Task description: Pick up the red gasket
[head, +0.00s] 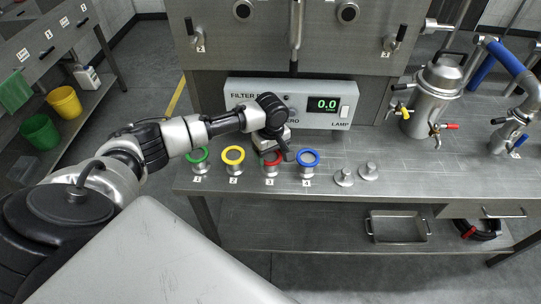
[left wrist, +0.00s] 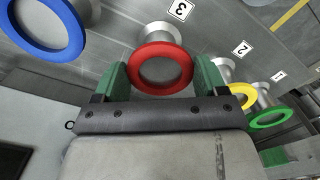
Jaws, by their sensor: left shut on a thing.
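The red gasket (left wrist: 160,49) is a ring at the steel post (left wrist: 158,33) marked 3. It also shows in the head view (head: 270,163), partly covered by my gripper. My left gripper (head: 275,153) reaches down over it from above. In the left wrist view its two green fingers (left wrist: 160,80) stand on either side of the ring, shut on it. I cannot tell whether the ring still rests on its post. My right gripper is not in view.
A green gasket (head: 196,156) and a yellow gasket (head: 233,155) sit left, a blue gasket (head: 308,157) close right. The filter panel (head: 345,92) stands just behind. Two bare steel caps (head: 343,177) and a steel vessel (head: 432,95) are right. The bench front (head: 400,186) is clear.

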